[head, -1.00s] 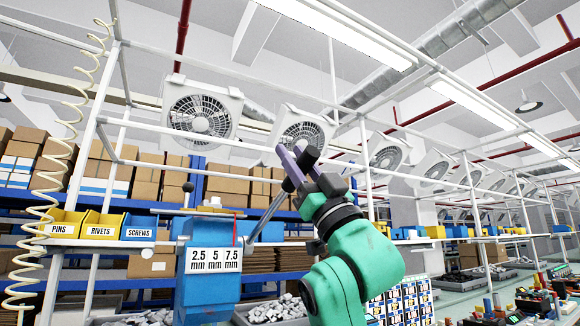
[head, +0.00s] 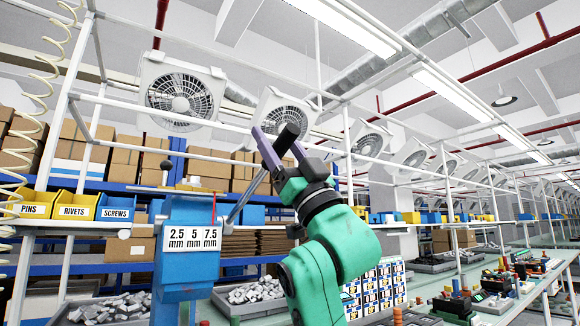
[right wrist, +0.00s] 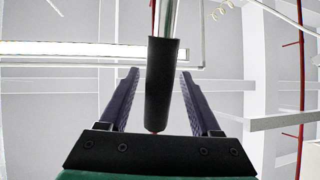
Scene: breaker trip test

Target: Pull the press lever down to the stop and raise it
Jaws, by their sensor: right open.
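The press (head: 190,262) is a blue body with a white plate marked 2.5, 5 and 7.5 mm, left of centre in the head view. Its lever (head: 243,202) is a metal rod slanting up to the right, ending in a black grip (head: 288,138). My right gripper (head: 277,143) is open at the raised grip, its purple fingers on either side. In the right wrist view the black grip (right wrist: 162,85) stands between the fingers of my right gripper (right wrist: 159,75), with a gap on both sides. My left gripper is out of view.
Yellow and blue bins (head: 75,206) stand on a rail at left. Trays of metal parts (head: 256,292) lie beside the press. A white frame post (head: 348,150) rises behind my right arm. A bench with small coloured items (head: 490,290) runs off at right.

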